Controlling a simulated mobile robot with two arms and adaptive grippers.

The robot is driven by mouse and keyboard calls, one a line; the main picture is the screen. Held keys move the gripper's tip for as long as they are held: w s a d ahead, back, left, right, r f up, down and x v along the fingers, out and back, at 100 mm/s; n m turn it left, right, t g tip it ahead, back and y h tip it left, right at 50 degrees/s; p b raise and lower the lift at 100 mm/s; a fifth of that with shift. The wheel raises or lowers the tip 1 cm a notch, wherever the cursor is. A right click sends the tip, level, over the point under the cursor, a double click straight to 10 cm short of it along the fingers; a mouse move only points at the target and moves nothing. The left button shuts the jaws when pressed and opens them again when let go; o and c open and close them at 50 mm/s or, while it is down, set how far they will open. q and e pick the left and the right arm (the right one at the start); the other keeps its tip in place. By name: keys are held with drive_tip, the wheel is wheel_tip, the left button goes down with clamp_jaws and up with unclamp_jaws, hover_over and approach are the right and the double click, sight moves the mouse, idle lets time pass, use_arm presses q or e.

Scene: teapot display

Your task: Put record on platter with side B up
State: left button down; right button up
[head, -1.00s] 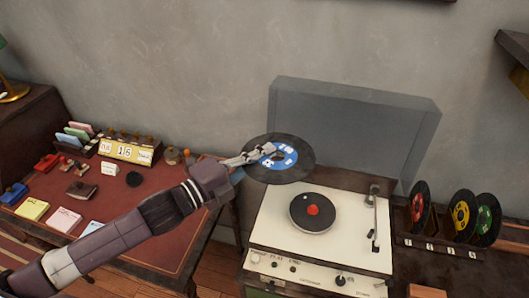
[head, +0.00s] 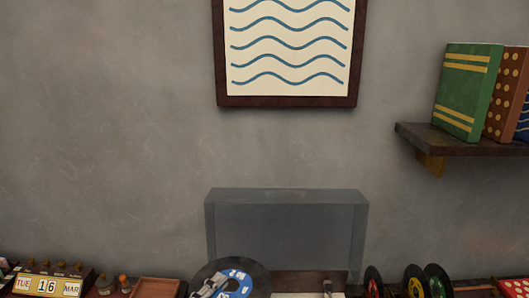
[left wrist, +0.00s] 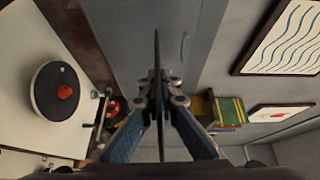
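The black record with a blue label (head: 258,272) is at the bottom edge of the head view, partly cut off. White marks show on its label, but I cannot read the side. My left gripper (head: 213,287) overlaps the label there. In the left wrist view my left gripper (left wrist: 157,92) is shut on the record (left wrist: 156,55), which shows edge-on. The turntable's dark platter (left wrist: 45,100) with a red centre (left wrist: 64,91) lies bare to the left, apart from the record. In the head view only the turntable's back strip shows. My right gripper is not in view.
The clear grey lid (head: 285,232) stands open behind the turntable. Several other records (head: 415,283) stand to its right. A calendar (head: 48,285) is at the lower left. A shelf with books (head: 470,145) juts out at the right, beside a framed wave picture (head: 288,50).

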use_arm(q)
drive_tip(key=s+n+y, duration=0.1)
drive_tip(key=s+a+n+t+y, duration=0.1)
drive_tip(key=y, duration=0.1)
drive_tip(key=shift+s, duration=0.35)
drive_tip(key=s+a+n+t+y, duration=0.1)
drive_tip(key=s+a+n+y, duration=0.2)
drive_tip(key=a+n+y, duration=0.1)
drive_tip(key=shift+s+a+f+t+y, duration=0.35)
drive_tip(key=shift+a+y, duration=0.55)
drive_tip(key=shift+a, duration=0.45)
drive_tip(key=shift+w+f, duration=0.15)
